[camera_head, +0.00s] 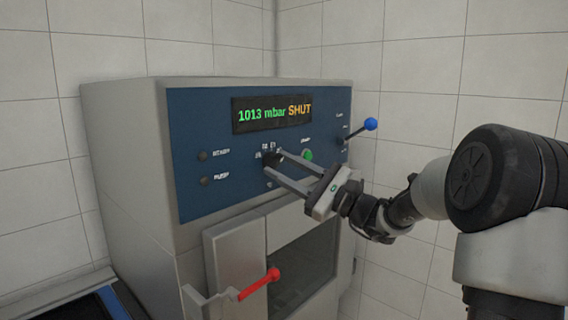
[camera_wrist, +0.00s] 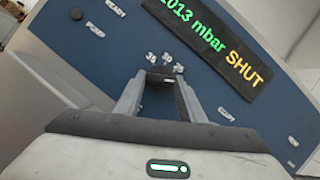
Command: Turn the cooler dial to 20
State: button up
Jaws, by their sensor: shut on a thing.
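The dial (camera_wrist: 160,76) is a small dark knob on the blue front panel, with small numbers around its upper side. It also shows in the head view (camera_head: 272,158), partly covered by the fingers. My gripper (camera_wrist: 160,92) has its two fingers on either side of the dial and is shut on it. In the head view my gripper (camera_head: 275,168) reaches the panel from the right.
The display (camera_head: 271,114) above reads "1013 mbar SHUT". A green button (camera_head: 307,155) and a blue-knobbed lever (camera_head: 370,124) lie to the right. A red-ended handle (camera_head: 260,283) sticks out below by the door. Two dark lamps or buttons (camera_head: 203,168) are at the left.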

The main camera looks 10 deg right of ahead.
jog(key=shift+m, duration=0.4)
jog(key=o, duration=1)
jog(key=shift+o, duration=0.2)
jog(key=v, duration=1.7)
jog(key=shift+s+f+b, duration=0.2)
jog(key=shift+b, duration=0.15)
